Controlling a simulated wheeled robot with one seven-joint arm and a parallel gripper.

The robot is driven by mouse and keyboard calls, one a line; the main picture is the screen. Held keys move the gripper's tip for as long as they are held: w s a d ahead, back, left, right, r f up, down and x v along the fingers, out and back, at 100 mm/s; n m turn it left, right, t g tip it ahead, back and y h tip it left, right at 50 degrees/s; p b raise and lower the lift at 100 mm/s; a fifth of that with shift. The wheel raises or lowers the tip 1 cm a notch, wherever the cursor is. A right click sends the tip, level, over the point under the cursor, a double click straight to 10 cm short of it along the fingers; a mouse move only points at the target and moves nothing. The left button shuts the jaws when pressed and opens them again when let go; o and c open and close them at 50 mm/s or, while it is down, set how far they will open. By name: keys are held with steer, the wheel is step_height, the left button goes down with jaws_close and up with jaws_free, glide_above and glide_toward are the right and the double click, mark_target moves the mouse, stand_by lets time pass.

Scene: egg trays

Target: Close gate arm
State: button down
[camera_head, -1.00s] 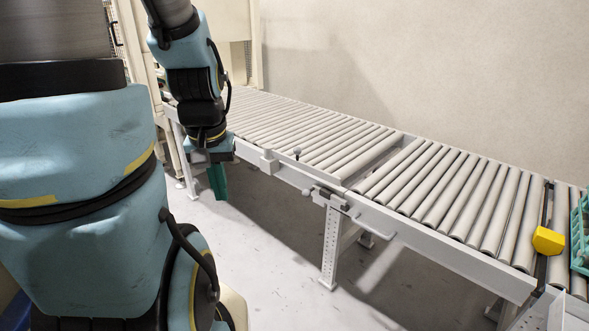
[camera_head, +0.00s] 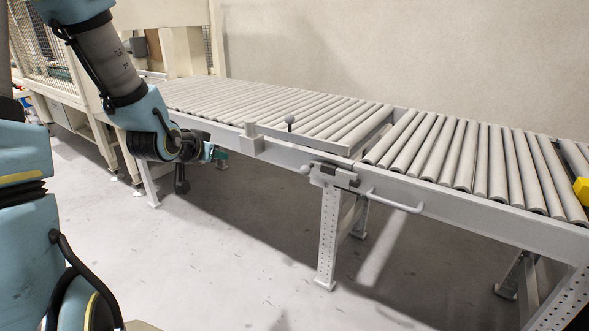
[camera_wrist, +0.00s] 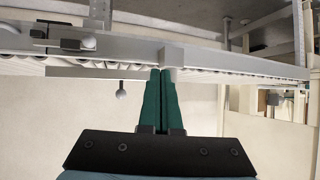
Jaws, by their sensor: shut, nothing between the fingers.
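The gate arm (camera_head: 312,143) is a light grey bar with a ball-topped knob (camera_head: 290,120) standing up from it. It lies along the conveyor's near edge, running right from a block (camera_head: 250,140) on the side rail. In the wrist view the scene is upside down, with the gate arm (camera_wrist: 105,74) and its knob (camera_wrist: 121,93) left of the fingers. My gripper (camera_head: 220,155) has green fingers, shut and empty, to the left of the block and low beside the rail. In the wrist view the fingertips (camera_wrist: 160,71) overlap the rail near the block. Contact cannot be told.
The roller conveyor (camera_head: 440,190) runs along the wall, with a latch (camera_head: 335,176) and a bent handle (camera_head: 400,204) jutting from its near side. Its legs (camera_head: 328,240) stand on the floor. A yellow block (camera_head: 582,190) is at the right. The floor in front is open.

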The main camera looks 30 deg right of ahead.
steer(key=d+f+m+h+b, duration=0.2)
steer(key=d+f+h+b, duration=0.25)
steer(key=d, duration=0.25)
steer(key=h+b, duration=0.3)
glide_toward(301, 137)
steer(key=shift+m+t, duration=0.3)
steer(key=shift+t, duration=0.1)
steer(key=x, duration=0.6)
steer(key=shift+s+d+f+p, duration=0.1)
steer(key=shift+s+f+p, duration=0.1)
steer(key=shift+f+p, duration=0.15)
steer(key=shift+w+d, duration=0.2)
steer(key=shift+d, duration=0.15)
